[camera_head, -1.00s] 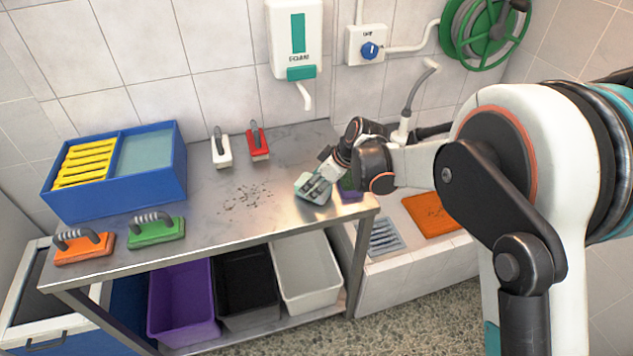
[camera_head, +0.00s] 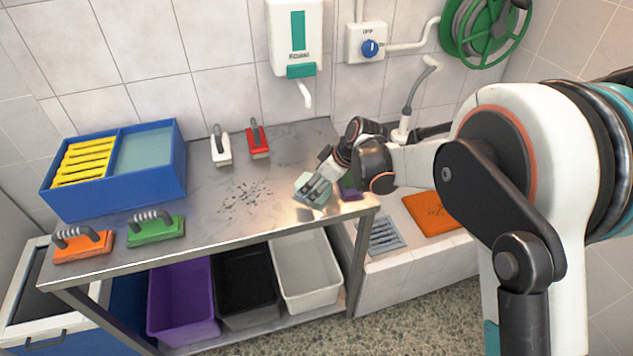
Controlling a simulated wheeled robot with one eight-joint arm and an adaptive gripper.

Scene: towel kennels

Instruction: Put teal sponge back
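The teal sponge (camera_head: 303,184) is a pale teal block near the front right of the steel table (camera_head: 205,205). My gripper (camera_head: 313,195) points down and left onto it, with its grey fingers across the sponge and hiding part of it. I cannot tell whether the fingers are closed on it, or whether it touches the table. A blue two-part box (camera_head: 110,190) stands at the table's left back. Its left part holds several yellow pieces (camera_head: 85,162); its right part shows a flat grey-teal surface (camera_head: 145,151).
A white brush (camera_head: 220,150) and a red brush (camera_head: 257,143) stand at the back. Orange (camera_head: 82,245) and green (camera_head: 156,229) handled scrubbers lie at the front left. The table's middle is clear except dark specks.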

